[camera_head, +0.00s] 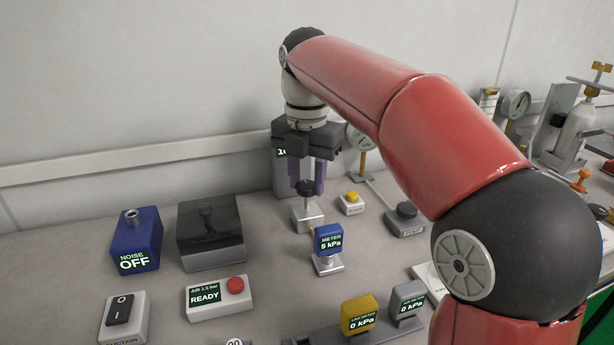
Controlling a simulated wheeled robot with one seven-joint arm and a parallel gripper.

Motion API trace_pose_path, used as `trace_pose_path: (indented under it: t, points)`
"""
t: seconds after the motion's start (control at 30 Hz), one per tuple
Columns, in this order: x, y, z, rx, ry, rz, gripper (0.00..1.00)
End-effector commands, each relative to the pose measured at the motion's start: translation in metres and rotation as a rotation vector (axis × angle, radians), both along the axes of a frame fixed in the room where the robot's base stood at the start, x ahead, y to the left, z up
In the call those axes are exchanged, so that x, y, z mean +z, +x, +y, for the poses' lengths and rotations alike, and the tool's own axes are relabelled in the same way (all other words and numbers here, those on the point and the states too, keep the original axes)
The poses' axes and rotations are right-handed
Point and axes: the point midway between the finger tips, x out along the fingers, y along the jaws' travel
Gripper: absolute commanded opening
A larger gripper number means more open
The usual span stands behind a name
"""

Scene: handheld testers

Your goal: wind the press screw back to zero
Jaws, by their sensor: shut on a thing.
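The press screw is a black knob (305,187) on a metal stem above a small silver block (308,217). My gripper (307,178) points straight down over it, with its purple fingers shut on the black knob. The blue meter (328,240) stands in front of the block on a silver base and reads 5 kPa. A brass-coloured bit shows between the block and the meter. The screw's turn position cannot be read here.
A blue NOISE OFF box (137,240) and a dark box (210,232) stand to the left. A READY box with a red button (235,286) is in front. Yellow (358,315) and grey (408,300) 0 kPa meters stand front right. A yellow-button box (351,204) is close right.

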Motion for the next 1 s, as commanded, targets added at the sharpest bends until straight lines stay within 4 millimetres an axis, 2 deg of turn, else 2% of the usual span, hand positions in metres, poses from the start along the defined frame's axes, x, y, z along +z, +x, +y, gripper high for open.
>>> trace_pose_path:
  t: [0.03,0.6,1.0]
  points:
    - [-0.0053,-0.0009,-0.0005,0.043,-0.004,0.014,0.1]
    - [-0.0052,-0.0009,-0.0005,0.547,-0.001,0.014,0.11]
    - [-0.0051,-0.0008,-0.0006,0.73,-0.001,0.013,0.11]
